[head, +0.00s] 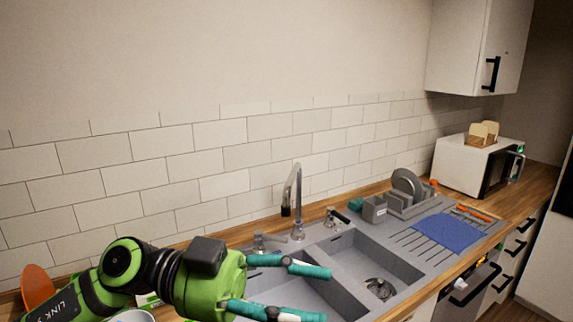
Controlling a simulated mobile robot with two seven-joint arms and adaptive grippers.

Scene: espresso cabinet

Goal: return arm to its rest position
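My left arm comes in from the lower left. Its gripper (326,294) has teal fingers set well apart, pointing right over the left basin of the sink. The gripper is open, and nothing shows between its fingers. My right arm and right gripper are not in view.
The grey double sink (340,247) with its tall faucet (297,205) lies under and beside my gripper. A dish rack (408,195), a blue mat (447,232) and a white microwave (462,165) stand to the right. An orange round object (37,287) is behind my arm at left.

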